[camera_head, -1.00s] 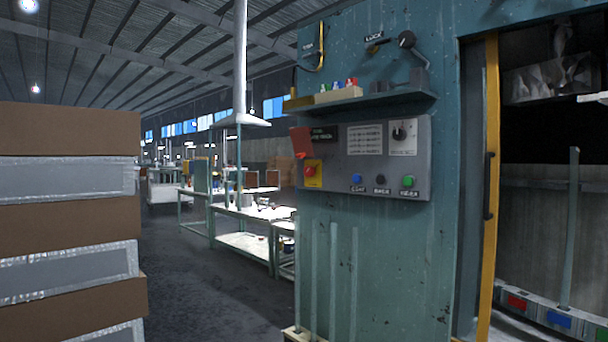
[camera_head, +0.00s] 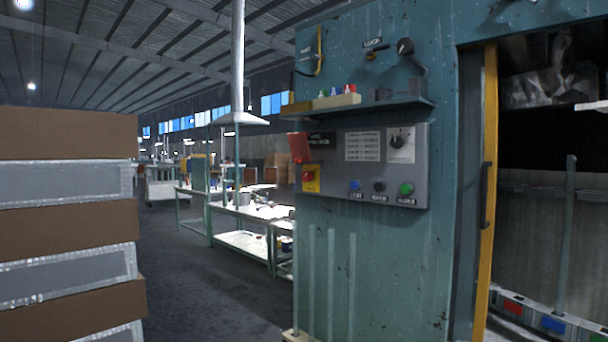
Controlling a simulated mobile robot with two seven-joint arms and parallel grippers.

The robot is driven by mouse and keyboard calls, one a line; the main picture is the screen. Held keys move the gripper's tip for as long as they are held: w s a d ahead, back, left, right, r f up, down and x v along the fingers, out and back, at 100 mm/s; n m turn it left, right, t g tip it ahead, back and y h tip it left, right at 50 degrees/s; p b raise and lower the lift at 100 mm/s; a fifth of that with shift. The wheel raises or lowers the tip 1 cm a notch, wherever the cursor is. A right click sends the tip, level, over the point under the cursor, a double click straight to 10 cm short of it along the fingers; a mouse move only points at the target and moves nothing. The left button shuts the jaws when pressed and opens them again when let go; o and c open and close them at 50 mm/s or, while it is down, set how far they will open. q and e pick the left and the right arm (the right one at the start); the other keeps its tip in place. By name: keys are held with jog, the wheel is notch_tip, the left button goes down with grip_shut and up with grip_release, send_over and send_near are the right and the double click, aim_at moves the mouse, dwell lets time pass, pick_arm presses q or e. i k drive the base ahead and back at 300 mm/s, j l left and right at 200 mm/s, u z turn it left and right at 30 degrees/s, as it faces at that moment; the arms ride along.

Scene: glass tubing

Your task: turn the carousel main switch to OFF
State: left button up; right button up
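A grey control panel (camera_head: 338,182) is fixed to the teal machine wall (camera_head: 400,260) right of centre. At its left end a red knob sits on a yellow plate (camera_head: 311,179), below a raised red flap (camera_head: 299,147). At its upper right is a black rotary knob (camera_head: 397,142) on a light plate. Blue (camera_head: 355,185), black (camera_head: 379,187) and green (camera_head: 406,189) buttons line the lower edge. The panel lettering is too small to read, so I cannot tell which control is labelled main switch. Neither of my grippers is in view.
A shelf (camera_head: 370,106) with small coloured items juts out above the panel; a black-knobbed lever (camera_head: 406,47) is higher. Stacked boxes (camera_head: 66,226) stand at left. Open floor (camera_head: 200,270) lies between them and the machine. A yellow-edged doorway (camera_head: 490,190) opens at right.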

aim_at(307, 176)
jog(key=i+j+z, duration=0.1)
jog(key=i+z, duration=0.3)
jog(key=i, duration=0.85)
